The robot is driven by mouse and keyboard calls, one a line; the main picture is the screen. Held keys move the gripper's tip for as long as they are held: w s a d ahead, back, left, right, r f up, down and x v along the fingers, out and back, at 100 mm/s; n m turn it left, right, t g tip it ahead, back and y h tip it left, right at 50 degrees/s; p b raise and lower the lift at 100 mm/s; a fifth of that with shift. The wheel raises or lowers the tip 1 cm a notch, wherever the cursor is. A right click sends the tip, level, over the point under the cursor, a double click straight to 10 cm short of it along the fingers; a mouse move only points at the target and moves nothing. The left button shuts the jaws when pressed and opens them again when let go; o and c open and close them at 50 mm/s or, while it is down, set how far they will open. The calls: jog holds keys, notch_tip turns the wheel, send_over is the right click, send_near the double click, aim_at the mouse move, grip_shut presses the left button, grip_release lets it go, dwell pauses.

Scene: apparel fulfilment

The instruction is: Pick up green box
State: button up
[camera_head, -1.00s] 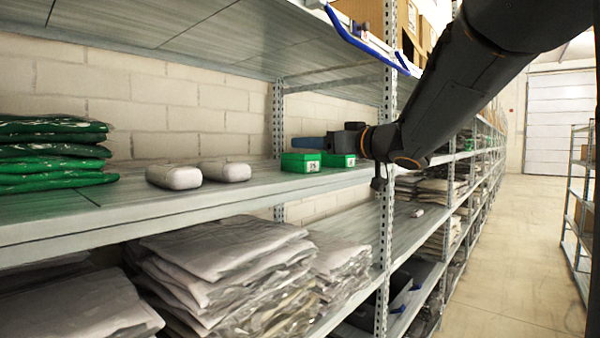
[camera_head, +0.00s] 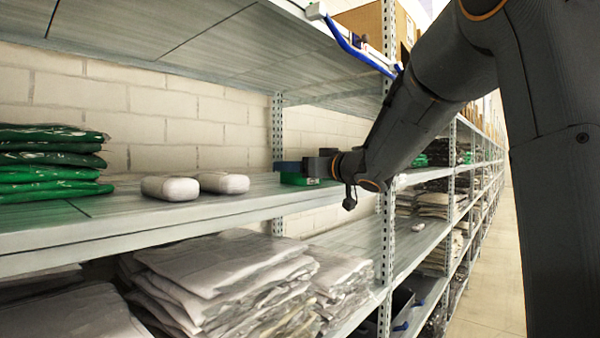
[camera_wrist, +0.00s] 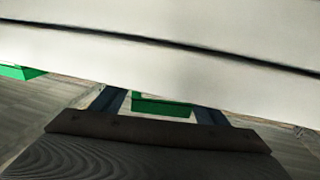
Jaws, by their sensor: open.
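A green box (camera_head: 297,180) sits on the middle shelf, partly hidden behind my gripper (camera_head: 288,167). In the wrist view the green box (camera_wrist: 162,106) shows between the two blue fingers of my gripper (camera_wrist: 160,103), a little beyond my dark gripper body. The fingers are apart, one on each side of the box, and not closed on it. In the wrist view a second green box (camera_wrist: 20,72) lies off to the left. In the head view I cannot tell it apart behind my arm.
Two grey rounded items (camera_head: 195,184) lie on the shelf to the left of the box. Green folded bags (camera_head: 50,165) are stacked farther left. A metal upright (camera_head: 386,235) stands near my forearm, with another shelf overhead. Grey bagged garments (camera_head: 225,275) fill the shelf below.

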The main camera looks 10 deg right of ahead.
jog(key=shift+w+a, duration=0.25)
jog(key=shift+w, duration=0.2)
jog(key=c, duration=1.1)
jog(key=shift+c, duration=0.2)
